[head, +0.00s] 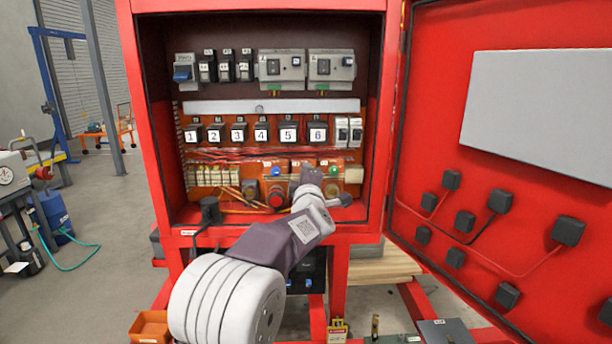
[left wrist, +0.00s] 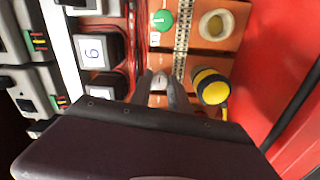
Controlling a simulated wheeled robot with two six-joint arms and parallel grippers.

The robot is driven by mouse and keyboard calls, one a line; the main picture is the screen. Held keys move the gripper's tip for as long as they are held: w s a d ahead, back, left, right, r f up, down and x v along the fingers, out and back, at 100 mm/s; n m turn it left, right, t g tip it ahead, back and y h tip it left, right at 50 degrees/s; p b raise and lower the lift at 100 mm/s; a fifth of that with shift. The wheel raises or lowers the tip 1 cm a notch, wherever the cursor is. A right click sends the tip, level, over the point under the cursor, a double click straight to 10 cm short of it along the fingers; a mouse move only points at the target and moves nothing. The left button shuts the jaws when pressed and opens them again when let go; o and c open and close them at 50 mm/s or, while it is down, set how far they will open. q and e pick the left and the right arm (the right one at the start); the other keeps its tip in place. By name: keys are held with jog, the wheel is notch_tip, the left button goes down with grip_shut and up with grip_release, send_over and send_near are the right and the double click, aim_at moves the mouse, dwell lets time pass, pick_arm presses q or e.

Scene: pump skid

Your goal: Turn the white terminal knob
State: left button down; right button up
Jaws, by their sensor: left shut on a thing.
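My left gripper (head: 309,178) reaches into the open red cabinet, at the orange panel below the numbered blocks. In the left wrist view its two dark fingers (left wrist: 164,92) are shut on a small pale knob (left wrist: 160,79), which appears to be the white terminal knob. The fingers stand on either side of it and partly cover it. In the head view the gripper hides this knob. My right gripper is in neither view.
A green button (left wrist: 161,20), a yellow-and-black knob (left wrist: 212,87) and a cream round knob (left wrist: 215,24) sit close to the fingers. A red button (head: 275,198) is left of the gripper. The open cabinet door (head: 430,140) stands at right.

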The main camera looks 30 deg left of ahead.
pick_arm(q)
jog(key=c, duration=1.2)
grip_release()
jog(key=shift+c, duration=0.2)
jog(key=v, duration=0.9)
jog(key=shift+b, duration=0.45)
jog(key=shift+a, duration=0.1)
